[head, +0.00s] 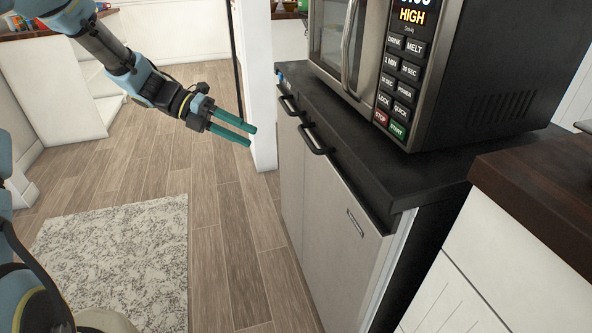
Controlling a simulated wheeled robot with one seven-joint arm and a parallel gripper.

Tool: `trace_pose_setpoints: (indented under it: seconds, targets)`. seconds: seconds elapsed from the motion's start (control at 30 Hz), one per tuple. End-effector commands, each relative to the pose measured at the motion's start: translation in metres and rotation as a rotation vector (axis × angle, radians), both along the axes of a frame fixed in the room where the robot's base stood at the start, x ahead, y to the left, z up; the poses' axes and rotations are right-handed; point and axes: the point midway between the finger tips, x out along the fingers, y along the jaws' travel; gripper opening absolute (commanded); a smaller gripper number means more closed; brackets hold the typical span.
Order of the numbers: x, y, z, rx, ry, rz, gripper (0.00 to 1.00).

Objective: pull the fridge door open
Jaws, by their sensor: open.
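The fridge (340,232) is a low unit with a pale front and a black top, at the centre right of the head view. Its near door carries a small badge and a black bar handle (318,139) near its upper edge. A pale strip shows along the door's near edge; I cannot tell whether the door is fully closed. My gripper (252,136) has two teal fingers, parallel and apart, with nothing between them. It appears in the picture to the left of the handle, apart from it, with its fingers pointing right.
A microwave (415,118) stands on the black top. A second black handle (288,105) sits farther along the front. A dark wooden counter (545,190) is at the right. A white door frame (257,85) stands behind my gripper. Wooden floor and a grey rug (115,265) lie clear at left.

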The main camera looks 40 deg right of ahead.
Motion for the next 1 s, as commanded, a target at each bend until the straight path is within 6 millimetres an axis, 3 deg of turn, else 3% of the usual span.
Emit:
trace_pose_setpoints:
  seconds: [0.03,0.13,0.3,1.0]
  targets:
    - [0.001,-0.016,-0.02,0.007,0.105,0.039,0.48]
    - [0.003,-0.039,-0.022,0.029,0.282,0.096,0.48]
    - [0.004,-0.057,-0.02,0.049,0.429,0.131,0.48]
    - [-0.065,-0.128,-0.037,0.055,0.439,0.134,0.48]
